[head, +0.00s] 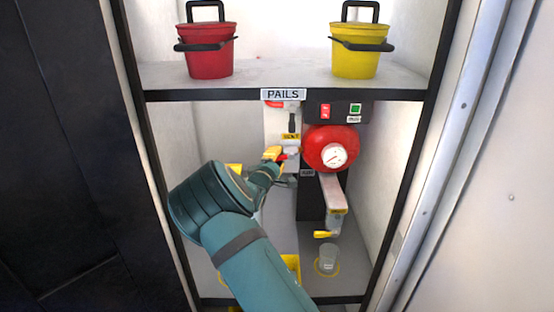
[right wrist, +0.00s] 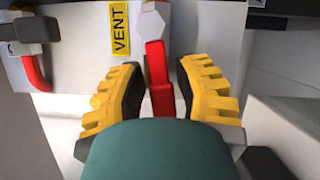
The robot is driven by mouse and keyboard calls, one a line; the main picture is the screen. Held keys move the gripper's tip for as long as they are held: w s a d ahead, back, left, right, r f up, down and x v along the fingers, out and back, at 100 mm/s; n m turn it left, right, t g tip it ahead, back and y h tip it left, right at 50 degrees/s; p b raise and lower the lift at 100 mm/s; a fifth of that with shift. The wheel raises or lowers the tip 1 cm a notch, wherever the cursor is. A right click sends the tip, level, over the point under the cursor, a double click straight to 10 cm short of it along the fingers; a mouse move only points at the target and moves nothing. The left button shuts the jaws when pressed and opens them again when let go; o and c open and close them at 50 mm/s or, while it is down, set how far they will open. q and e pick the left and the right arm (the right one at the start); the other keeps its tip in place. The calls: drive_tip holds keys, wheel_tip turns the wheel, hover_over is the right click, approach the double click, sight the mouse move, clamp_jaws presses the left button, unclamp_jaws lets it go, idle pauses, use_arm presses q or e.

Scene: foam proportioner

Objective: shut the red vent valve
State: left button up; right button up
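The red vent valve handle (right wrist: 157,78) hangs below a whitish fitting (right wrist: 152,22), beside a yellow VENT label (right wrist: 120,30). In the head view a small red part of the handle (head: 282,157) shows at my right gripper (head: 274,156). In the right wrist view the yellow-and-black fingers of my right gripper (right wrist: 160,66) stand on both sides of the handle. Contact is not visible. The handle's lower end is hidden by my wrist. My left gripper is not in view.
A red round tank with a gauge (head: 332,152) is close right of the valve. Below it are a spout with a yellow lever (head: 326,234) and a clear cup (head: 328,259). The PAILS shelf (head: 260,72) above holds red (head: 210,52) and yellow (head: 357,55) pails.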

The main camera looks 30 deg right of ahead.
clamp_jaws()
